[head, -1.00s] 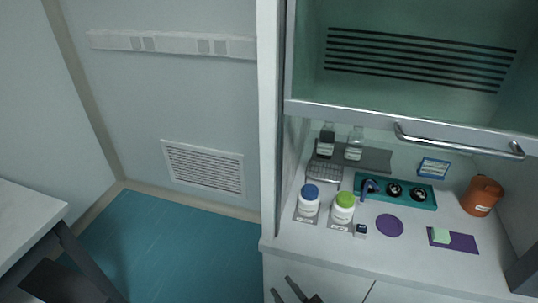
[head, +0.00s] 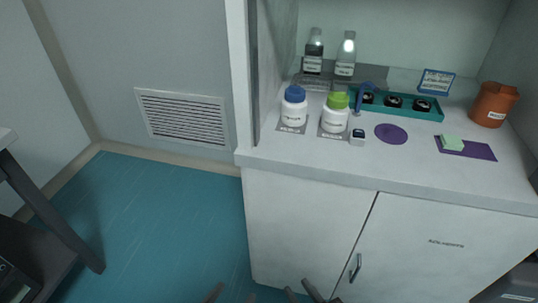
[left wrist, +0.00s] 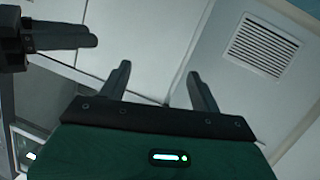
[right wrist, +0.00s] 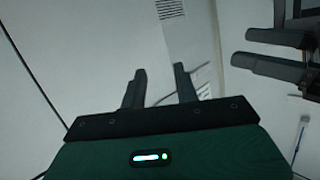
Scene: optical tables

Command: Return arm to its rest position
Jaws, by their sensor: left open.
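My left gripper (head: 233,295) shows at the bottom edge of the head view, in front of the white cabinet. In the left wrist view its two fingers (left wrist: 157,75) stand apart with nothing between them. My right gripper (head: 301,287) is just to the right of it in the head view. In the right wrist view its fingers (right wrist: 159,70) are apart by a smaller gap and hold nothing. Each gripper also shows at the side of the other's wrist view. Both are low, in front of the counter and away from its items. Most of both arms is hidden.
The counter (head: 300,160) bears a blue-capped bottle (head: 294,107), a green-capped bottle (head: 335,113), a teal rack (head: 425,114), a purple disc (head: 391,134) and a brown container (head: 494,104). A dark-legged table (head: 50,215) stands left. Teal floor (head: 165,225) is clear between.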

